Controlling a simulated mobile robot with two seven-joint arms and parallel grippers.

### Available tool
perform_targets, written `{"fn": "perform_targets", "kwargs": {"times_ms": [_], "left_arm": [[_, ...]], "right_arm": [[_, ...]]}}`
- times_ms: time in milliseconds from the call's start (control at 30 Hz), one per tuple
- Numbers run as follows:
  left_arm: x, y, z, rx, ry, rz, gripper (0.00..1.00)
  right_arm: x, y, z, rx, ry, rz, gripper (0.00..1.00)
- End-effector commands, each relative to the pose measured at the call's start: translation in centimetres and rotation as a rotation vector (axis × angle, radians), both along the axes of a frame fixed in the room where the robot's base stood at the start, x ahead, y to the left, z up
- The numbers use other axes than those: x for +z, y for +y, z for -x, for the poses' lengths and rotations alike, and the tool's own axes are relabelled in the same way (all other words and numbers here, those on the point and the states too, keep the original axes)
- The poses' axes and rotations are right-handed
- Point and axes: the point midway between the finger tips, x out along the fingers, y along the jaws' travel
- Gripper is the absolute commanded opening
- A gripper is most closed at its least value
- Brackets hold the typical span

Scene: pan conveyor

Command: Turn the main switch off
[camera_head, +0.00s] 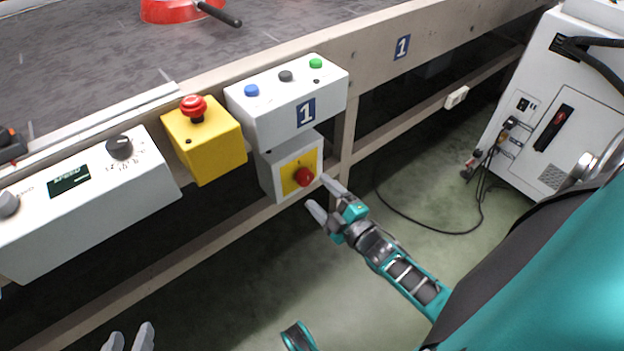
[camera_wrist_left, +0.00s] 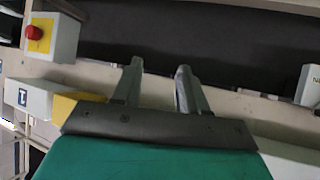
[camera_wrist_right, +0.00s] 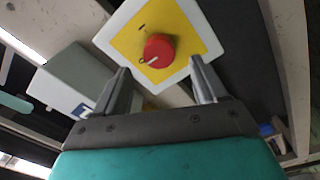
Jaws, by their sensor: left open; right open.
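The main switch is a red rotary knob (camera_head: 304,176) on a yellow plate, on the front of a small grey box (camera_head: 270,172) under the button box. In the right wrist view the red knob (camera_wrist_right: 159,50) shows with a pale mark at its lower left. My right gripper (camera_head: 318,196) is open, its fingertips close to the knob and just below it; I cannot tell whether they touch it. In the right wrist view its fingers (camera_wrist_right: 160,78) stand apart, either side below the knob. My left gripper (camera_head: 128,338) is open and empty at the bottom left. The knob also shows in the left wrist view (camera_wrist_left: 35,33).
A yellow emergency-stop box (camera_head: 215,150), a white button box (camera_head: 270,110) and a speed control box (camera_head: 90,205) line the conveyor's front. A red pan (camera_head: 170,12) lies on the belt. A cable (camera_head: 430,226) runs across the floor near a white cabinet (camera_head: 580,110).

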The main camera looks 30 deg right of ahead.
Motion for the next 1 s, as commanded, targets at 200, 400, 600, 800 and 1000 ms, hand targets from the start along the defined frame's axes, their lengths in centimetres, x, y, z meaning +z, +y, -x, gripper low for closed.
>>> {"fn": "perform_targets", "kwargs": {"times_ms": [200, 400, 600, 800, 1000], "left_arm": [[0.7, 0.3, 0.0, 0.007, -0.005, -0.005, 0.43], [0.6, 0.4, 0.2, 0.009, 0.0, -0.007, 0.43], [0.2, 0.5, 0.5, 0.006, 0.008, -0.013, 0.43], [0.2, 0.6, 0.5, 0.006, 0.008, -0.013, 0.43], [0.3, 0.5, 0.4, 0.006, 0.004, -0.012, 0.43]], "right_arm": [[0.0, -0.4, 4.9, 0.0, 0.001, -0.001, 0.71], [-0.1, -0.6, 7.4, -0.001, 0.0, 0.0, 0.71], [-0.1, -0.7, 8.1, -0.001, -0.003, 0.0, 0.71], [-0.2, -0.6, 8.1, -0.001, -0.002, 0.0, 0.71], [-0.2, -0.6, 8.0, -0.001, -0.002, 0.0, 0.71]]}}
